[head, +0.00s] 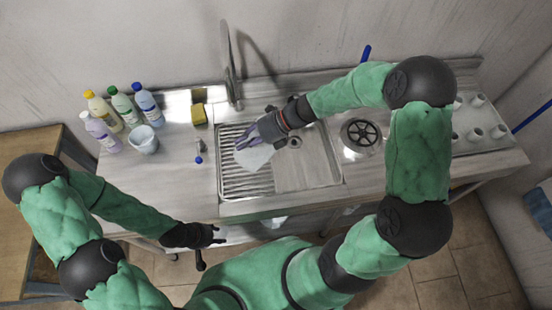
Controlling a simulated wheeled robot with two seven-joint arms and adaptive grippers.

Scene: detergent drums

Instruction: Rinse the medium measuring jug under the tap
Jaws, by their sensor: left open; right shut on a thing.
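My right gripper (254,140) is shut on a pale, see-through measuring jug (254,158) and holds it over the left part of the sink (222,184). The jug looks tilted, and the gripper hides part of it. I cannot tell its size class or its height above the sink floor. The tall metal tap (228,62) rises at the back edge of the sink, behind the jug. Whether water runs is too small to tell. My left gripper (220,237) is open and empty, low in front of the counter's front edge.
Several detergent bottles (122,106) and another pale jug (144,140) stand at the counter's back left. A yellow sponge block (199,114) and a small blue-topped item (198,159) are left of the sink. A round black-spoked drain (359,133) and a tray of white cups (478,135) lie right.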

